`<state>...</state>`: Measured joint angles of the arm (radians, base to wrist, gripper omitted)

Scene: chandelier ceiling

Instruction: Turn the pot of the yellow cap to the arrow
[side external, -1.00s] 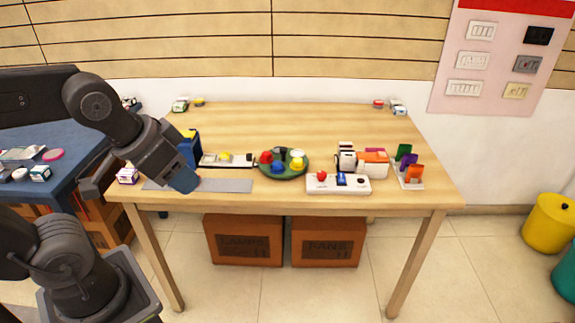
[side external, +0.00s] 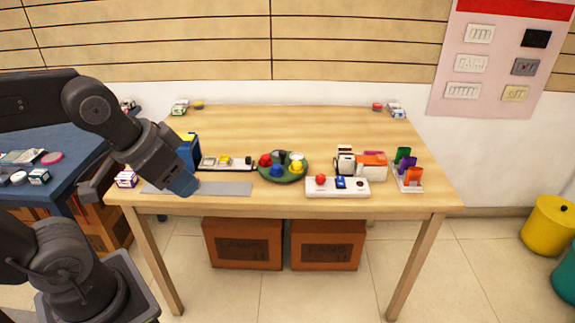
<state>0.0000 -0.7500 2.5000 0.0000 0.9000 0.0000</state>
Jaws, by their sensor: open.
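A small yellow cap (side external: 222,159) sits on a flat white board with a dark right end (side external: 239,163), left of centre on the table. A green round base (side external: 284,179) to its right carries several caps: red, blue, dark grey, and a white one with yellow on it (side external: 297,160). I cannot make out an arrow, and the caps are too small to show their turn. My gripper (side external: 184,188) is open, pointing down over the grey mat (side external: 228,188), left of and in front of the white board. It appears to hold nothing, though its jaws are hard to see.
A blue and yellow box (side external: 189,147) stands close behind my gripper. To the right are a white panel with a red knob (side external: 351,190), an orange and white block (side external: 371,166) and a rack of coloured pieces (side external: 408,173). The table's back half is mostly clear.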

